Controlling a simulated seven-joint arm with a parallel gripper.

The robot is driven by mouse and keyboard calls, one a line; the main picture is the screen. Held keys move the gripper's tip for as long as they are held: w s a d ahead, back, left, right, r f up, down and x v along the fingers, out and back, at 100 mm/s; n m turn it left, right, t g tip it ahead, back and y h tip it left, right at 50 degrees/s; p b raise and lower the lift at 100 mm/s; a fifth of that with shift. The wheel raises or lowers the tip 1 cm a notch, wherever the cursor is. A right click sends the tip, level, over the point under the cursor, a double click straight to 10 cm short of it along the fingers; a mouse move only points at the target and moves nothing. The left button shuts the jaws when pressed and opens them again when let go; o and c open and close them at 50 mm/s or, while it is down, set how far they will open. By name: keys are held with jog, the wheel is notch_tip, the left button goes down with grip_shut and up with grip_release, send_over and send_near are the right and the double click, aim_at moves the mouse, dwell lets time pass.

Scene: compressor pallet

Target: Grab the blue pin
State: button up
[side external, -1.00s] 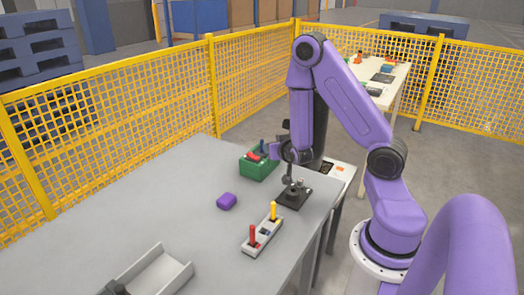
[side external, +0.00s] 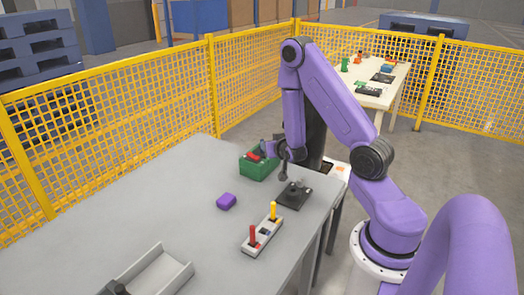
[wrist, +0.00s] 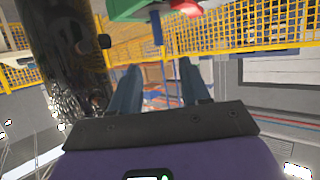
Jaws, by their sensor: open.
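The blue pin (wrist: 156,28) stands out of the green box (side external: 258,171) beside a red pin (wrist: 188,8). In the wrist view the scene appears inverted, so the pin points downward from the box (wrist: 128,9). My gripper (wrist: 158,78) is open, with one finger to each side of the pin's line and nothing between them. The pin is beyond the fingertips, apart from them. In the side external view my gripper (side external: 271,149) is close to the right of the box, at about pin height. There it crowds the blue pin, so the exact gap is hard to tell.
A white holder (side external: 262,236) carries a red pin and a yellow pin. A dark plate (side external: 294,195) sits near the table's right edge. A purple block (side external: 226,201) and a grey tray (side external: 158,272) lie farther left. The table's (side external: 150,195) middle and left are mostly clear.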

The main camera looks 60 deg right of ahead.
jog(key=x, duration=0.8)
jog(key=shift+w+d+f, duration=0.1)
jog(key=shift+w+d, duration=0.05)
jog(key=shift+x, duration=2.6)
jog(key=shift+f, duration=0.15)
grip_shut()
